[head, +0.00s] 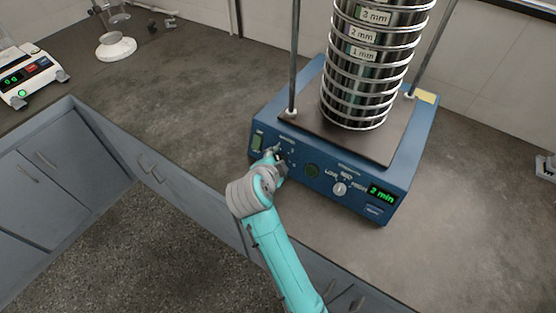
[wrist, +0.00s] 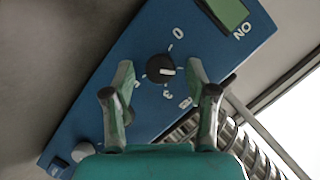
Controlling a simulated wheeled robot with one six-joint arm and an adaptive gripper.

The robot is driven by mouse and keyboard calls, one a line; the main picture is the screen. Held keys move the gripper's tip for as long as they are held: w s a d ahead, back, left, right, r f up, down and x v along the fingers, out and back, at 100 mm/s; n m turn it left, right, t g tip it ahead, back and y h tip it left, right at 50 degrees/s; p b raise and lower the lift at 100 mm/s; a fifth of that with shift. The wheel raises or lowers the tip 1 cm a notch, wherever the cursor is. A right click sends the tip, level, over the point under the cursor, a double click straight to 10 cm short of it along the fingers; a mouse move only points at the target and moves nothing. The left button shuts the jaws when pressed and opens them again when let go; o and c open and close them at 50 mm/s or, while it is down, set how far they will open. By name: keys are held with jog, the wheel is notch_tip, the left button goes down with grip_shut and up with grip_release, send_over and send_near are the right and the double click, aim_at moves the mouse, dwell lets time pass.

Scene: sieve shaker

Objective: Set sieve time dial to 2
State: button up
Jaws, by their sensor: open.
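The black time dial (wrist: 160,68) with a white pointer mark is on the blue front panel in the wrist view. The pointer faces right, toward my right-hand finger, and any label there is hidden. A 0 shows above the dial and other numerals show below it. My gripper (wrist: 160,74) is open, with one finger on each side of the dial; I cannot tell whether they touch it. In the head view my gripper (head: 275,160) is at the left part of the sieve shaker's panel (head: 325,198) and largely covers the dial. The green display (head: 381,193) reads "2 min".
A stack of metal sieves (head: 362,85) stands on the shaker between upright rods. A green switch (head: 258,141) is left of my gripper, and a LOW-HIGH knob (head: 339,189) is to its right. A scale (head: 27,75) sits far left. The counter (head: 180,90) between is mostly clear.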

jog(key=v, duration=1.1)
jog(key=shift+s+d+f, duration=0.1)
jog(key=shift+s, duration=0.05)
jog(key=s+d+f+m+t+h, duration=0.1)
jog(key=d+m+h, duration=0.25)
jog(key=d, duration=0.65)
jog(key=s+d+r+n+t+h, duration=0.1)
jog(key=s+d+r+t+h, duration=0.15)
jog(key=s+d, duration=0.5)
jog(key=s+d+r+t+h, duration=0.2)
jog(key=s+d+t+h, duration=0.3)
jog(key=d, duration=0.4)
jog(key=s+a+f+n+g+y, duration=0.2)
jog(key=s+f+n+y, duration=0.3)
jog(key=s, duration=0.6)
jog(key=s+a+f+n+g+y, duration=0.2)
jog(key=s+f+n+y, duration=0.3)
jog(key=s+n+y, duration=0.4)
jog(key=s+a+n, duration=0.1)
jog(key=s+n, duration=0.1)
jog(key=s, duration=0.1)
jog(key=shift+a+n, duration=0.35)
